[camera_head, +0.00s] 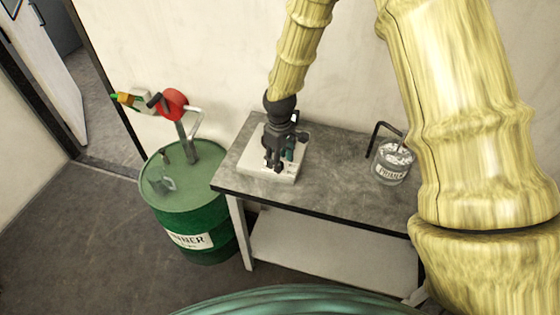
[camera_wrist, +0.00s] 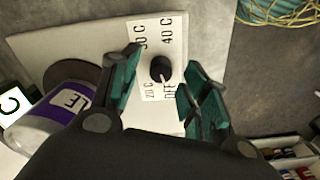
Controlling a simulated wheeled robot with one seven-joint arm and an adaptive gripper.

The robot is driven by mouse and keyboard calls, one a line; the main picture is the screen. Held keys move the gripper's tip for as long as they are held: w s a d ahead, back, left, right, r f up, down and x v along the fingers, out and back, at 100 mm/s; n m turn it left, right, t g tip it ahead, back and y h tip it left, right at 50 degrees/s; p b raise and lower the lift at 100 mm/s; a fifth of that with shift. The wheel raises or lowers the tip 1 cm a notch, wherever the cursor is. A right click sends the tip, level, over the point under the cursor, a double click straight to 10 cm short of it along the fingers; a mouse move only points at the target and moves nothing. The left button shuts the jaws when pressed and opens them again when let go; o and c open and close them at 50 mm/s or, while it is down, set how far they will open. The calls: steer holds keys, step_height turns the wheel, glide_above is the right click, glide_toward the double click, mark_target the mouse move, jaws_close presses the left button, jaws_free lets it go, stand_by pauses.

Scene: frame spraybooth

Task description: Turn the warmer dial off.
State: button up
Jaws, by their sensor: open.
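The warmer is a pale flat box (camera_head: 252,168) on the grey table, and its pale top (camera_wrist: 75,42) fills the middle of the wrist view. Its black round dial (camera_wrist: 160,68) sits on a white label plate marked 20 C, 30 C, 40 C and OFF. A light mark on the dial points downward in the wrist view, towards the OFF and 20 C side; its exact setting is hard to tell. My gripper (camera_wrist: 162,75) is open over the warmer, with the dial between its teal fingertips. Contact cannot be told. In the head view my gripper (camera_head: 278,158) hides the dial.
A green drum (camera_head: 205,215) stands left of the table. Cables (camera_wrist: 280,10) lie at the wrist view's upper right.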

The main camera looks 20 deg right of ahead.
step_height(320, 180, up, 11)
steer(key=shift+f, duration=0.2)
stand_by(0.6)
